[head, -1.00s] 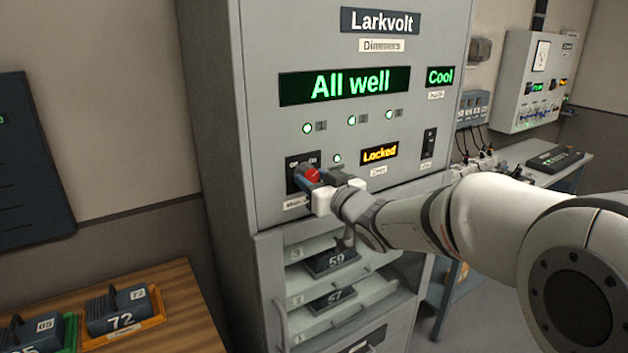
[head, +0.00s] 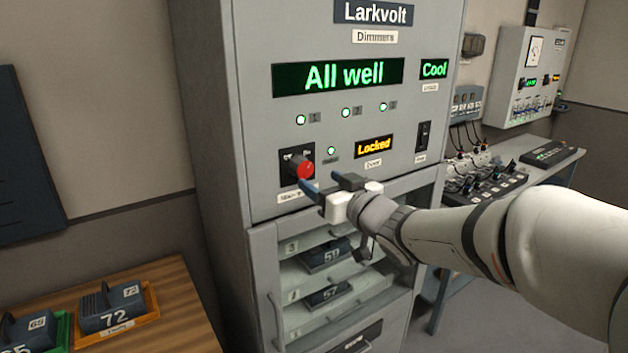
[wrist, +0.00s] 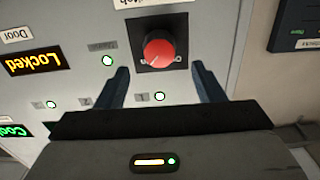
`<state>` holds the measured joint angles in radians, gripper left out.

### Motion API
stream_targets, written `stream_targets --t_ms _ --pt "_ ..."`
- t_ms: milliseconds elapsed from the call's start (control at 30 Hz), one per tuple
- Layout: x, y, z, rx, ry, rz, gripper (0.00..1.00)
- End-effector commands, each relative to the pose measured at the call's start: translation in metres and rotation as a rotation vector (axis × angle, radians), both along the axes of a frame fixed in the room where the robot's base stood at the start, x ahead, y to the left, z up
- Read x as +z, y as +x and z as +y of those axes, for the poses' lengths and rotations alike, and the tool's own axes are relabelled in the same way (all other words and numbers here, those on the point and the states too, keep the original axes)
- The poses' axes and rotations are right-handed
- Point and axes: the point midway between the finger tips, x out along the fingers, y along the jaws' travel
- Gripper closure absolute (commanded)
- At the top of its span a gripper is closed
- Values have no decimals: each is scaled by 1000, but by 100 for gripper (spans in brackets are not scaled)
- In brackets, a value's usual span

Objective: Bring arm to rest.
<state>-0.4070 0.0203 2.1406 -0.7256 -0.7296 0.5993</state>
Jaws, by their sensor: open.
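My gripper (head: 328,186) is open and empty in front of the Larkvolt dimmer cabinet (head: 215,120), just below and right of a red rotary knob (head: 303,168). In the wrist view, the two dark fingers (wrist: 160,85) stand apart with the red knob (wrist: 159,50) beyond their tips, not between them. My arm (head: 480,230) reaches in from the right. The cabinet's main display (head: 340,76) reads "All well", a small one (head: 435,70) reads "Cool", and the door display (head: 374,147) reads "Locked".
Below the panel, a compartment holds modules 59 (head: 325,256) and 57 (head: 327,293). A wooden table (head: 190,320) at lower left bears module 72 (head: 115,308) in an orange tray. A bench with a fader desk (head: 490,185) stands at right, behind my arm.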

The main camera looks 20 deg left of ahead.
Motion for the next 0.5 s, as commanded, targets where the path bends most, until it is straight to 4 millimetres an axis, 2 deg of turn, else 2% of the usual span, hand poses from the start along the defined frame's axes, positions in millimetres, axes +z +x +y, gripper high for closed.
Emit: stream_targets --t_ms 133,500 --pt "0 -9 -10 -1 0 0 38" --pt "0 -10 -13 -5 -2 1 38"
